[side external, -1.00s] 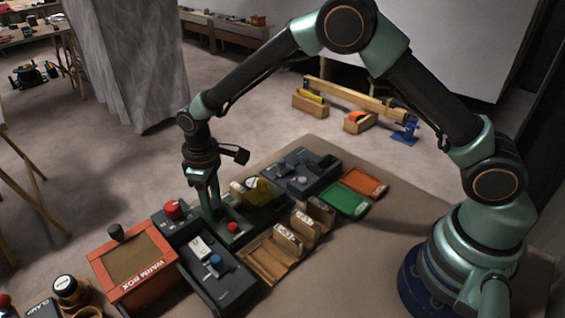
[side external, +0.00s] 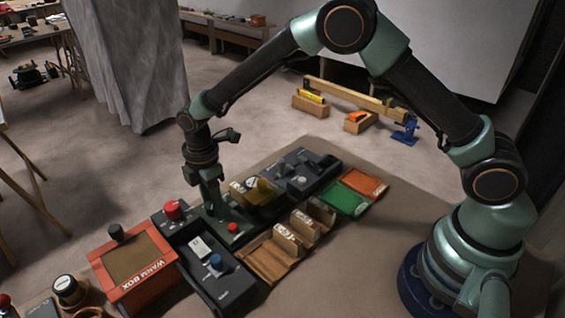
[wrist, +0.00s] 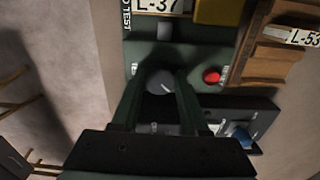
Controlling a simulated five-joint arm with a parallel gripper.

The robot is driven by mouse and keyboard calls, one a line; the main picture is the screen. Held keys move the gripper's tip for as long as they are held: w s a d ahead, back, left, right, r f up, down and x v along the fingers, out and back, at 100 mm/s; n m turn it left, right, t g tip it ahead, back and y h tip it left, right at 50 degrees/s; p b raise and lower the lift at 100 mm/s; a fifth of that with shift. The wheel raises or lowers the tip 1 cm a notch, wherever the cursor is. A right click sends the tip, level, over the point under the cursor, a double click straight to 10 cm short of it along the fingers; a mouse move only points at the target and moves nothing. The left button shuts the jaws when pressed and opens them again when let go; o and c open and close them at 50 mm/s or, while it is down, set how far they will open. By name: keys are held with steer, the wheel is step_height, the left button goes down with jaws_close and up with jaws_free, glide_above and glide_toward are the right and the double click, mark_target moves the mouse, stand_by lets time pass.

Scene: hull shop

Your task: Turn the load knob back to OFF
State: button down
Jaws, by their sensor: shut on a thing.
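The load knob (wrist: 158,82) is a dark round knob with a short white pointer line, on a dark green panel (wrist: 190,54) in the wrist view. Its pointer aims to the lower right in that view. The small lettering around the knob is too blurred to read. My gripper (wrist: 160,86) has one finger on each side of the knob and is shut on it. In the side view my gripper (side external: 214,209) points straight down onto the green panel, and its fingers hide the knob.
A red button (wrist: 211,76) sits right of the knob; it also shows in the side view (side external: 233,227). A yellow piece (side external: 258,190) stands behind. Wooden racks (side external: 268,262), a black box with a blue knob (side external: 216,261) and the orange WARM BOX (side external: 150,287) are close by.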

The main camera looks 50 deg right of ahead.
steer(key=n, duration=0.4)
steer(key=shift+r+n, duration=0.1)
steer(key=shift+n, duration=0.2)
steer(key=n, duration=0.4)
steer(key=shift+n, duration=0.3)
steer(key=shift+c, duration=2.1)
jaws_free()
step_height(320, 180, up, 12)
